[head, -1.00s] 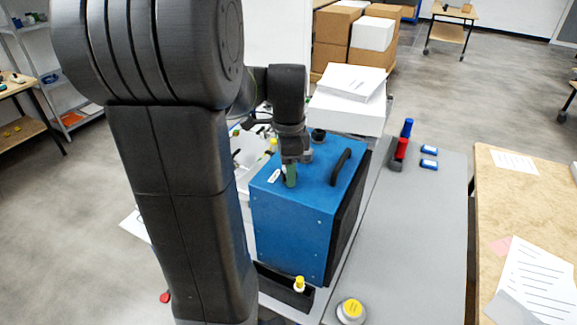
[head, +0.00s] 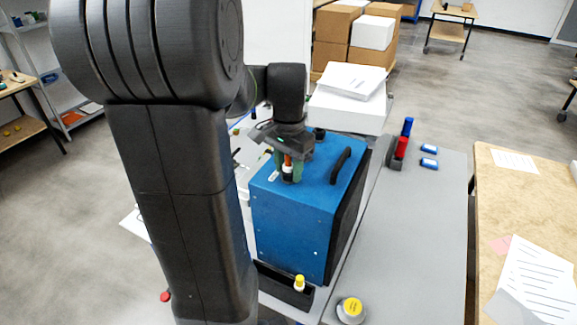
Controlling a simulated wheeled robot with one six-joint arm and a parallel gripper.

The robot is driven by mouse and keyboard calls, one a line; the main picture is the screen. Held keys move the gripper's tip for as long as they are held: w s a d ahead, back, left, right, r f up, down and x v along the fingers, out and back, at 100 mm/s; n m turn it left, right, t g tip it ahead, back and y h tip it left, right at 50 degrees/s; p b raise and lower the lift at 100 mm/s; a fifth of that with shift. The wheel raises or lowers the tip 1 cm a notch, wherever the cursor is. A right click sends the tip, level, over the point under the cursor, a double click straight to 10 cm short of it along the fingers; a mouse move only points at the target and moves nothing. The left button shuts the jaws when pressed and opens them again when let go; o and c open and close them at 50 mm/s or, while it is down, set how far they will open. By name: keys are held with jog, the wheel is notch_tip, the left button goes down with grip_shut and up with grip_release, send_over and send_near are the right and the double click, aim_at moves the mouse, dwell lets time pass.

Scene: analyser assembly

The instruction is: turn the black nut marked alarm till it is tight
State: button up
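A blue analyser box (head: 290,220) stands on the grey bench. My gripper (head: 289,171) points down at its top face, near the front left. Its two green fingertips stand on either side of a small upright part (head: 288,162) with an orange upper end and a pale band. A dark bit shows low between the fingers; I cannot tell whether it is the alarm nut, and no marking is readable. I cannot tell whether the fingers touch the part. A small white label (head: 273,176) lies on the top face left of the fingers.
The box has a black carry handle (head: 341,166) and a dark round fitting (head: 319,134) on top. Red and blue items (head: 402,146) stand right; the grey bench is mostly clear there.

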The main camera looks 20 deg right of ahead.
jog(key=c, duration=0.6)
jog(key=m, duration=0.7)
jog(key=o, duration=0.9)
jog(key=shift+r, duration=5)
notch_tip(320, 180, down, 10)
jog(key=shift+f, duration=0.1)
